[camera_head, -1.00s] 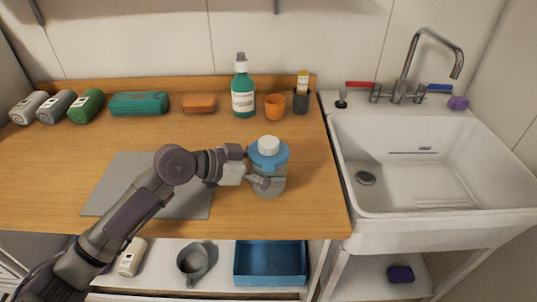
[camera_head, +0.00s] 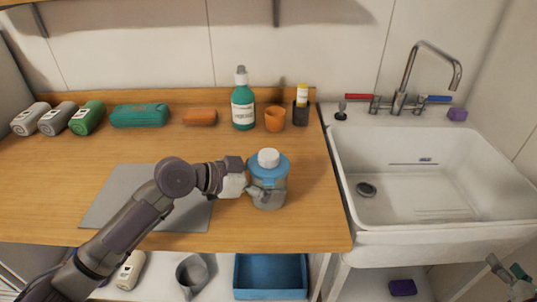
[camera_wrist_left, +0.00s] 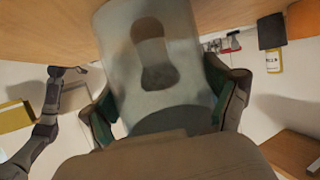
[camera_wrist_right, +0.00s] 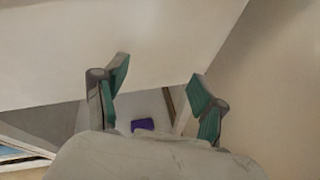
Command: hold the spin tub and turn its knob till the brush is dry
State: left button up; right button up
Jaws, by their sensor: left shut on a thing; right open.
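The spin tub (camera_head: 270,197) stands upright on the wooden counter, near its front edge. It has a see-through grey body, a blue lid (camera_head: 284,165) and a white knob (camera_head: 268,158) on top. My left gripper (camera_head: 258,190) is shut on the tub's body from the left. In the left wrist view the tub (camera_wrist_left: 150,40) fills the space between the fingers, and a dark shape shows in it; I cannot tell if this is the brush. My right gripper (camera_head: 505,269) is open and empty at the lower right, in front of the sink, away from the tub.
A green bottle (camera_head: 243,105), an orange cup (camera_head: 275,120) and a dark holder (camera_head: 301,114) stand behind the tub. A grey mat (camera_head: 120,195) lies to its left. The white sink (camera_head: 435,190) is to the right. A blue bin (camera_head: 270,278) sits on the shelf below.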

jog(key=s+a+r+n+y, duration=0.2)
jog(key=a+r+n+y, duration=0.7)
jog(key=r, duration=0.5)
jog(key=w+r+m+t+h, duration=0.3)
jog(key=w+m, duration=0.5)
jog(key=m, duration=0.2)
jog(key=w+r+m+t+h, duration=0.2)
jog(key=w+r+m+h, duration=0.15)
jog(key=w+m, duration=0.6)
jog(key=w+a+f+m+g+y, duration=0.2)
jog(key=a+m, duration=0.1)
jog(key=a, duration=0.3)
jog(key=w+a+f+m+g+y, duration=0.1)
jog(key=w+a+f+m+y, duration=0.25)
jog(key=a, duration=0.25)
jog(key=g+y, duration=0.8)
jog(key=y, duration=0.1)
send_near(268, 153)
jog(key=w+d+f, duration=0.7)
jog(key=d, duration=0.3)
jog(key=s+a+r+n+g+y, duration=0.2)
jog(key=s+a+r+g+y, duration=0.25)
jog(key=a, duration=0.35)
jog(key=shift+h, duration=0.45)
jog(key=x, duration=1)
jog(key=shift+w+a+r, duration=0.15)
jog(key=shift+a+r, duration=0.05)
jog(key=shift+a, duration=0.15)
